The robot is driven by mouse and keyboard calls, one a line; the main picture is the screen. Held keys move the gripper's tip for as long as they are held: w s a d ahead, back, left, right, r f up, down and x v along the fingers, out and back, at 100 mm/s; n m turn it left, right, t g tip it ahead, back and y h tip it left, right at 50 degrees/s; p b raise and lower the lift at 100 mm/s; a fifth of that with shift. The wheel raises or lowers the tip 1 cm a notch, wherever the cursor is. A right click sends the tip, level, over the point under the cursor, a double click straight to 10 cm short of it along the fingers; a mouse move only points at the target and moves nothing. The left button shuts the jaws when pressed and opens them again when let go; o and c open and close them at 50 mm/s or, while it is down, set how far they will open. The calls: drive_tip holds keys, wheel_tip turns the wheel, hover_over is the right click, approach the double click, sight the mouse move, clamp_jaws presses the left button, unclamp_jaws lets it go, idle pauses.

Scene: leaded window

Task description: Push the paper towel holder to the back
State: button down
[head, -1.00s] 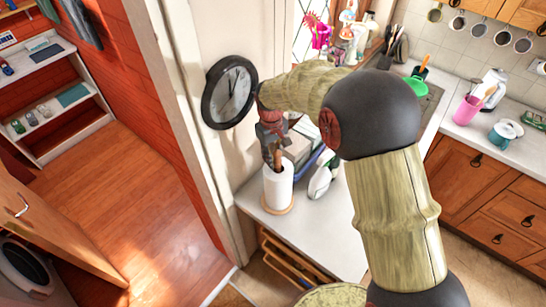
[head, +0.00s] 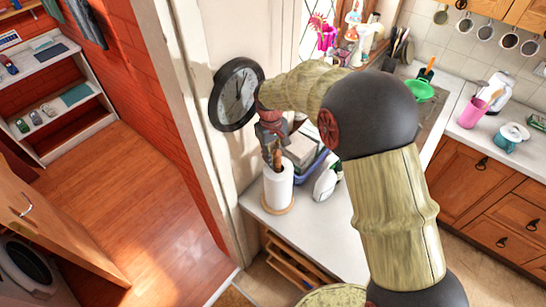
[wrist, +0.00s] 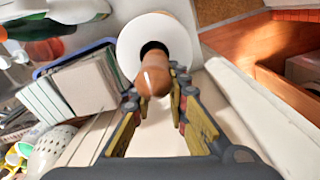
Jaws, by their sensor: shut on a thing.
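The paper towel holder (head: 278,189) stands upright on the white counter near its front left corner, a white roll on a round wooden base with a wooden post on top. In the wrist view its white roll (wrist: 130,45) and brown post knob (wrist: 153,78) show from above. My gripper (head: 271,147) is above the roll. In the wrist view my gripper (wrist: 157,97) has its fingers on both sides of the post, shut on it.
Behind the holder are a blue tray (head: 311,167) with stacked boxes and a white spray bottle (head: 326,181). A wall clock (head: 237,94) hangs to the left. The counter (head: 325,225) is bare in front and to the right.

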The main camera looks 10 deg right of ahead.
drive_tip(key=c, duration=1.7)
unclamp_jaws()
drive_tip(key=shift+s, duration=0.1)
drive_tip(key=shift+o, duration=0.2)
wheel_tip(320, 180, up, 12)
drive_tip(key=shift+a, duration=0.15)
drive_tip(key=shift+s+f, duration=0.1)
